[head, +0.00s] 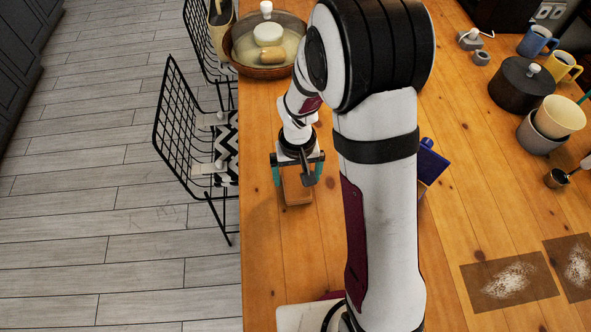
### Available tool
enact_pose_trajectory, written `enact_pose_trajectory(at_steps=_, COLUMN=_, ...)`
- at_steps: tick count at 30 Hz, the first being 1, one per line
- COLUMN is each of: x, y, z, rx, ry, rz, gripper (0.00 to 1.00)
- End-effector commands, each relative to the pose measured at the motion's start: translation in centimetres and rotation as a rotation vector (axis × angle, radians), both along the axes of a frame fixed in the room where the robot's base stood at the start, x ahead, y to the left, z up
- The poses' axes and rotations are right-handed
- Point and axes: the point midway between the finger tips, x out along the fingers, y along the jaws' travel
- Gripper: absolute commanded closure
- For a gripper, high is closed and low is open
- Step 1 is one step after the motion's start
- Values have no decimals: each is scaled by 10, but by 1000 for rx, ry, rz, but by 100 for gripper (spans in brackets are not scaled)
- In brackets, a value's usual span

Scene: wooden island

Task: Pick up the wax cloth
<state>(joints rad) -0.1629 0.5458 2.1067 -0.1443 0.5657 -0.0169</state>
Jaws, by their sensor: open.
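My gripper (298,176) is open over the wooden island, pointing down, left of my large upper arm. A small brown, block-like item (297,191) lies below and between its teal-tipped fingers. It may be the folded wax cloth, but I cannot tell for sure at this size. The gripper body hides its far part. I cannot tell whether the fingers touch it.
A round pan (244,55) with pale items stands at the back left. A blue object (432,162) is partly hidden behind my arm. Two brown sheets with white powder (475,290) lie at right. A dark pot (517,92), bowls (560,117) and mugs (537,42) stand back right.

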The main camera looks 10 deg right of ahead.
Motion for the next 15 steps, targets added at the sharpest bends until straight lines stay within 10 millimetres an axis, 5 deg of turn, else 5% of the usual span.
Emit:
enact_pose_trajectory(at_steps=6, x=0, y=1, z=-38, rx=0, ry=4, rz=0, gripper=0)
enact_pose_trajectory(at_steps=13, x=1, y=1, z=-40, rx=0, ry=0, rz=0, gripper=0)
enact_pose_trajectory(at_steps=15, x=1, y=1, z=-39, rx=0, ry=0, rz=0, gripper=13)
